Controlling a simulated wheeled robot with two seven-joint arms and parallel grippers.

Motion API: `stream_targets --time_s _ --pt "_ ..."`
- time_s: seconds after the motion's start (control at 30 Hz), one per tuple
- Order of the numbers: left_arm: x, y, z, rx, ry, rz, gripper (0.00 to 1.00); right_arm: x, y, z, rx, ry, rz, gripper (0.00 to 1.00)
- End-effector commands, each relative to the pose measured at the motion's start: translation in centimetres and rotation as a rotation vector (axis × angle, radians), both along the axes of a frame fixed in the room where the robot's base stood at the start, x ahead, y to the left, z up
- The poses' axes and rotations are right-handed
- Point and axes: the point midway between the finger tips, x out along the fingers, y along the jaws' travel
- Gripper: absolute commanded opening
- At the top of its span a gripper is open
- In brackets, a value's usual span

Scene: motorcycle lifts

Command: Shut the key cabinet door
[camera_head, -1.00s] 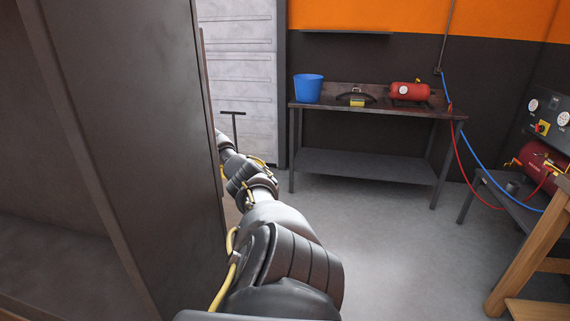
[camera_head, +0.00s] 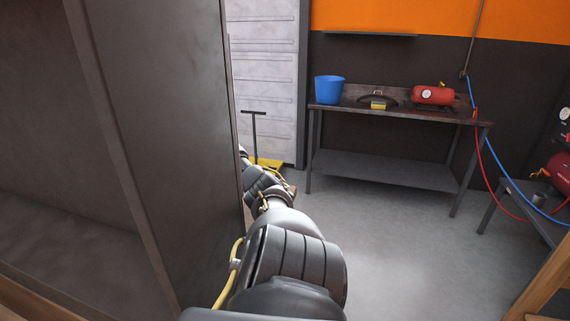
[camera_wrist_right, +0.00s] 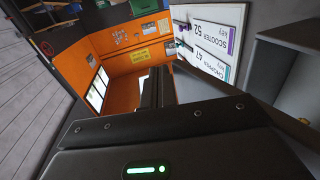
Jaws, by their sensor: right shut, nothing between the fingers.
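The right wrist view shows a white board (camera_wrist_right: 210,38) with key labels reading "SCOOTER 52" and "CHOPPER 47", close to the right of my gripper. I cannot tell whether this board is the key cabinet's door or its inside. A grey panel (camera_wrist_right: 285,70) stands at the right edge beside it. My right gripper (camera_wrist_right: 155,88) is shut and empty, its dark fingers pointing away from the wrist; contact with the board is not clear. In the head view my right arm reaches past a dark metal cabinet side, which hides its gripper. My left gripper is not in view.
The dark cabinet (camera_head: 165,110) fills the left of the head view. A workbench (camera_head: 400,115) holds a blue bucket (camera_head: 329,89) and a red tank (camera_head: 433,95). A T-handle (camera_head: 254,135) stands beyond my arm. Grey floor (camera_head: 400,240) is clear in the middle.

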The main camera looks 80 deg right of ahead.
Motion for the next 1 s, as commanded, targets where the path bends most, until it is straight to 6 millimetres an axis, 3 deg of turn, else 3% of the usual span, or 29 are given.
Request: stream_targets --time_s 0.37,1.0 --pt "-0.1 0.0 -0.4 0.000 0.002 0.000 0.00 -1.0 0.0 -0.3 0.000 0.002 0.000 0.00" --pt "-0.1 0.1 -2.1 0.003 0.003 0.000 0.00 -10.0 -0.1 -0.2 0.001 0.001 0.001 0.00"
